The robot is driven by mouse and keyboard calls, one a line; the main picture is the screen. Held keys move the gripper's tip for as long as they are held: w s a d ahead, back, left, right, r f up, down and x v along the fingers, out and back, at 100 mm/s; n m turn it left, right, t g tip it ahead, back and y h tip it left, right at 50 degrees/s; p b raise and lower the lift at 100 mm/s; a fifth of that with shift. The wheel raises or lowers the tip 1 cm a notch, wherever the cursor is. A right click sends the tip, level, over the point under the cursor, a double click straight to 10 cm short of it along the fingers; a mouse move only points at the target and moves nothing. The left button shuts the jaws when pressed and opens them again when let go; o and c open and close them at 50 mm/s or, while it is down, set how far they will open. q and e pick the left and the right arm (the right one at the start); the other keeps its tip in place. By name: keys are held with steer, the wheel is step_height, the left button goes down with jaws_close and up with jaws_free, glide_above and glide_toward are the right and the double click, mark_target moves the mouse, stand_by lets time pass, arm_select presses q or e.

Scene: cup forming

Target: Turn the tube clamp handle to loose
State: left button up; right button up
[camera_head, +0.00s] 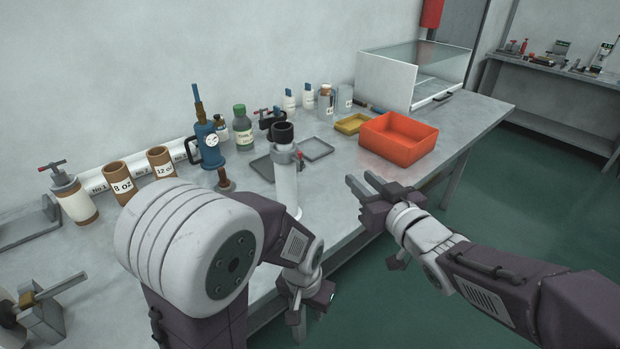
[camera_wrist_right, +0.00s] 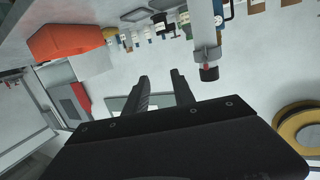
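The white upright tube (camera_head: 287,190) with a black top stands near the front edge of the bench. A grey clamp (camera_head: 285,151) rings it below the top, with a small red handle (camera_head: 300,160) on its right side. In the right wrist view the tube (camera_wrist_right: 202,22) hangs from the top, with the clamp (camera_wrist_right: 207,54) and the black and red handle end (camera_wrist_right: 209,72) near it. My right gripper (camera_head: 361,181) is open and empty, right of the handle and apart from it; its fingers (camera_wrist_right: 162,86) are spread. My left gripper (camera_head: 311,311) hangs low at the bench front; its finger gap is unclear.
An orange bin (camera_head: 399,139), a yellow tray (camera_head: 352,124) and grey trays (camera_head: 316,149) lie behind and right of the tube. A blue pump (camera_head: 207,146), a green-capped bottle (camera_head: 242,128) and brown cups (camera_head: 119,184) stand along the wall. Bench space around the tube's right side is clear.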

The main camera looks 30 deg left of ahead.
mark_target(301, 156)
steer(key=s+a+r+n+g+y+b, duration=0.1)
steer(key=s+a+r+n+g+y, duration=0.15)
steer(key=s+a, duration=0.35)
steer(key=shift+t+y, duration=0.25)
steer(key=shift+y, duration=0.2)
steer(key=x, duration=0.6)
steer(key=w+x, duration=0.1)
steer(key=x, duration=0.3)
steer(key=shift+d+f+p, duration=0.25)
steer(key=shift+f+p, duration=0.05)
steer(key=shift+f, duration=0.1)
jaws_close()
